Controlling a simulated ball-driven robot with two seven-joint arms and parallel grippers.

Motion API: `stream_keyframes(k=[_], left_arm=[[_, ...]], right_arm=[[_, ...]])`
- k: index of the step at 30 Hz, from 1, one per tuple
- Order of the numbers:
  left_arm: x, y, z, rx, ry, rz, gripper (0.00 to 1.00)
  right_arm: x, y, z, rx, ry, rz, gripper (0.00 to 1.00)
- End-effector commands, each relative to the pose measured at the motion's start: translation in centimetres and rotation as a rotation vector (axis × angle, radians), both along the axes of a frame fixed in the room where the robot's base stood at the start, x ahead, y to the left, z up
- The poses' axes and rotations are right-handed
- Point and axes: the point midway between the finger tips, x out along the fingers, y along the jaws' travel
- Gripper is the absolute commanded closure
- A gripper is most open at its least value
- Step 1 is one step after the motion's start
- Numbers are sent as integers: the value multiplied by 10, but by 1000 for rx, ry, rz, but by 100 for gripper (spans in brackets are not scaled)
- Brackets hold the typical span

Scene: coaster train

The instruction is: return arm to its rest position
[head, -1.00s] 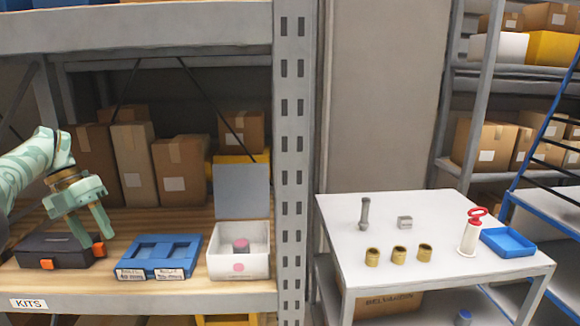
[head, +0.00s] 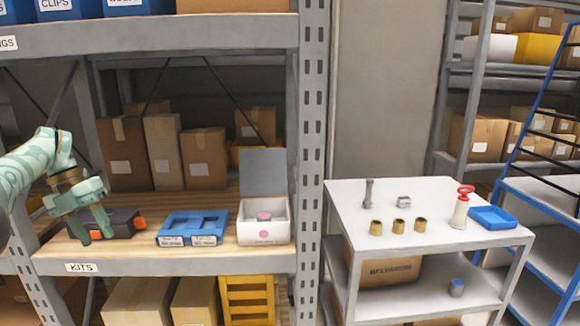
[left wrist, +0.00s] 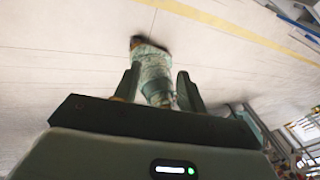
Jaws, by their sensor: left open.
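My left gripper (head: 95,236) is open and empty in the head view, fingers pointing down. It is in front of the shelf board, at the left, overlapping the left part of a dark case with orange latches (head: 124,223). In the left wrist view my left gripper's two fingers (left wrist: 157,88) stand apart with nothing between them but floor and a part of my own body behind. My right gripper does not show in either view.
On the shelf (head: 115,257) stand a blue tray (head: 193,228) with two recesses and an open white box (head: 264,232) holding a pink-topped item. A grey shelf post (head: 311,120) stands between.

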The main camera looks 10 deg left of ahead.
Motion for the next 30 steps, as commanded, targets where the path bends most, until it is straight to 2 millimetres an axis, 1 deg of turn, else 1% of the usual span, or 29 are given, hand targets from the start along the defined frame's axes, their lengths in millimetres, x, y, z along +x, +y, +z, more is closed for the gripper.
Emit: stream_keyframes(k=[5,8,11,14,15,17,18,19,20,21,22,23,24,26,27,29,30], left_arm=[[15,8,-4,52,-75,0,59],[32,8,-3,69,-160,0,59],[58,-1,4,65,-285,2,59],[93,-20,9,34,-431,12,59],[108,-32,9,10,-491,23,59],[132,-53,4,-39,-582,49,59],[149,-71,-2,-87,-644,79,59],[162,-87,-10,-132,-689,112,59],[174,-104,-19,-184,-731,155,59],[189,-126,-35,-262,-778,234,59],[199,-143,-50,-327,-804,306,59],[206,-158,-68,-389,-819,392,59],[211,-173,-94,-467,-823,520,59],[211,-187,-138,-556,-799,718,59],[206,-192,-167,-596,-769,842,59],[194,-196,-210,-632,-716,1012,59],[183,-197,-238,-646,-675,1117,59]], right_arm=[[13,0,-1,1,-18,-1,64],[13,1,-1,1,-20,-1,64],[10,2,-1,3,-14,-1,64],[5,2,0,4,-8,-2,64],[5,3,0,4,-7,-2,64],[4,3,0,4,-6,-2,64],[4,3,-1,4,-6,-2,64],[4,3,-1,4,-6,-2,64],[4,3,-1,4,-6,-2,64],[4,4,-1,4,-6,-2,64],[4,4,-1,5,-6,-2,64],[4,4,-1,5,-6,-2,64],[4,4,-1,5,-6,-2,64],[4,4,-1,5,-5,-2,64],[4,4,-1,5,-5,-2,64],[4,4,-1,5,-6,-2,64],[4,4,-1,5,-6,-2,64]])
